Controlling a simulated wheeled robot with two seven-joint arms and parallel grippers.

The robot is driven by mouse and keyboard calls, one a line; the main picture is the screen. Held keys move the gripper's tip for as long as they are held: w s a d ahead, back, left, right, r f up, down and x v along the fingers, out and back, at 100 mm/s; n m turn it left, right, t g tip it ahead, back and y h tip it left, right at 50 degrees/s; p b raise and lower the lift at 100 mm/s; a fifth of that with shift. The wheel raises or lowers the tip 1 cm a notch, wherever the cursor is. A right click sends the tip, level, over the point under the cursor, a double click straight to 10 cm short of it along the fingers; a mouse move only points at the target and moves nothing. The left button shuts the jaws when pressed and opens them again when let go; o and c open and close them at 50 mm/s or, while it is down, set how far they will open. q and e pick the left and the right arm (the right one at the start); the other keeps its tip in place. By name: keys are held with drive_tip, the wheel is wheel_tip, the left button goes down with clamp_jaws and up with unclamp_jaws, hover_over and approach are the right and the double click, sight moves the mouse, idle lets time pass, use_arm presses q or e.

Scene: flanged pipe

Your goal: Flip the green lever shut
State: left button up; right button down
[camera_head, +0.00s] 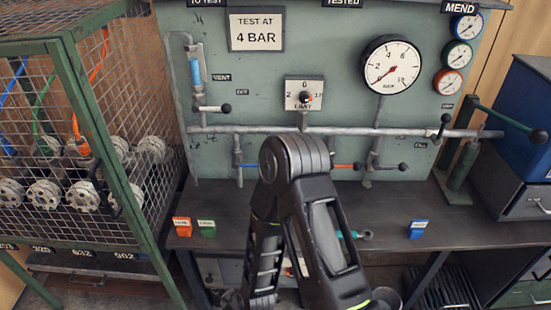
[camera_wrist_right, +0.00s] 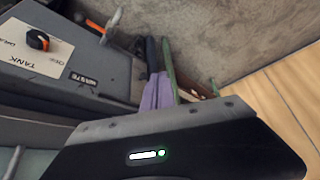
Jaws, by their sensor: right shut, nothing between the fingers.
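Shorter levers with blue, red and black parts hang along the pipe, and my arm hides the pipe's lower middle. In the right wrist view my right gripper (camera_wrist_right: 158,82) is shut and empty, with its narrow fingers pointing up the picture. A thin green strip (camera_wrist_right: 169,66) shows beside the fingers; what it belongs to is unclear. My left gripper is not in view.
A grey pipe (camera_head: 240,129) crosses the green panel below a large gauge (camera_head: 391,65). A wire cage (camera_head: 85,130) stands at left, a blue cabinet (camera_head: 528,105) at right. Small tags lie on the dark bench (camera_head: 400,205). A labelled knob box (camera_wrist_right: 40,42) shows in the wrist view.

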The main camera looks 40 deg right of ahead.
drive_tip(key=w+d+r+n+t+h+b, duration=0.1)
drive_tip(key=w+d+r+n+t, duration=0.1)
drive_tip(key=w+d+r, duration=0.1)
drive_tip(key=w+d+r+n+t+h, duration=0.2)
drive_tip(key=w+d+r+n, duration=0.1)
drive_tip(key=w+d, duration=0.2)
drive_tip(key=w+d+r+n+t+h+b, duration=0.1)
drive_tip(key=w+d+r+n+t+h, duration=0.1)
drive_tip(key=w+d, duration=0.3)
drive_tip(key=shift+d+r+n+b, duration=0.15)
drive_tip(key=shift+d+r, duration=0.1)
drive_tip(key=shift+r, duration=0.2)
drive_tip(key=shift+d+r+n+b, duration=0.15)
drive_tip(key=shift+d+r, duration=0.05)
drive_tip(key=shift+r, duration=0.25)
drive_tip(key=w+d+r+n+t+h+b, duration=0.1)
drive_tip(key=w+d+r+n+t+h, duration=0.1)
drive_tip(key=d+r+n+h, duration=0.4)
drive_tip(key=d+r+t, duration=0.1)
drive_tip(key=d+r, duration=0.3)
drive_tip(key=r, duration=0.3)
drive_tip(key=shift+w+r, duration=0.2)
drive_tip(key=shift+w, duration=0.05)
drive_tip(key=shift+w, duration=0.1)
